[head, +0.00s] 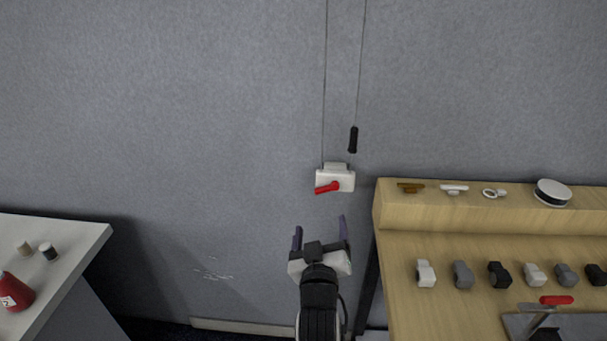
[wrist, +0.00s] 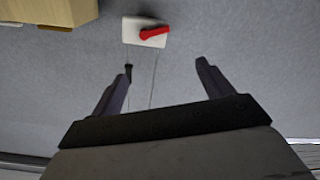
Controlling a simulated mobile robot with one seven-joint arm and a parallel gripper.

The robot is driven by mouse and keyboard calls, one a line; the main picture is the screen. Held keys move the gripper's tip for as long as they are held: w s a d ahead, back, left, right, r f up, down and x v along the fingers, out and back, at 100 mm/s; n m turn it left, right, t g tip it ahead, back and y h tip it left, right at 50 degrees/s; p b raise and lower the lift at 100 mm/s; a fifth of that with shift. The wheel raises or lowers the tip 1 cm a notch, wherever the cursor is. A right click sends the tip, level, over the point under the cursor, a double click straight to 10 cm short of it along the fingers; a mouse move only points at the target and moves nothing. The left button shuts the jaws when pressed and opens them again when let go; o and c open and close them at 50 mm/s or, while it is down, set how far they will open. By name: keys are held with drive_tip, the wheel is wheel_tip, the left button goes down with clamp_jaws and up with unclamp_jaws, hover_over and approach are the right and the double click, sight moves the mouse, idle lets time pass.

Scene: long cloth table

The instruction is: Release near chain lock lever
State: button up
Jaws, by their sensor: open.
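The chain lock is a white box (head: 342,180) on the grey wall, with a red lever (head: 327,188) on its front that points left and slightly down in the head view. In the wrist view the white box (wrist: 134,31) and its red lever (wrist: 155,32) show at the top, beyond my fingers. My gripper (head: 320,228) is open and empty, below the box in the head view and apart from the lever.
Two thin cords hang above the box, one ending in a black handle (head: 353,140). A wooden table (head: 400,245) with several small fittings stands at right. A white table (head: 60,235) with a red bottle (head: 14,292) stands at left. The wall around the lock is clear.

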drive_tip(key=b, duration=0.7)
approach(326, 190)
drive_tip(key=w, duration=0.7)
drive_tip(key=shift+w+a+r, duration=0.1)
drive_tip(key=shift+a+r, duration=0.05)
drive_tip(key=shift+r, duration=0.1)
drive_tip(key=shift+w, duration=0.5)
drive_tip(key=c, duration=1)
drive_tip(key=shift+r+m, duration=0.25)
drive_tip(key=shift+m, duration=1.25)
drive_tip(key=o, duration=1)
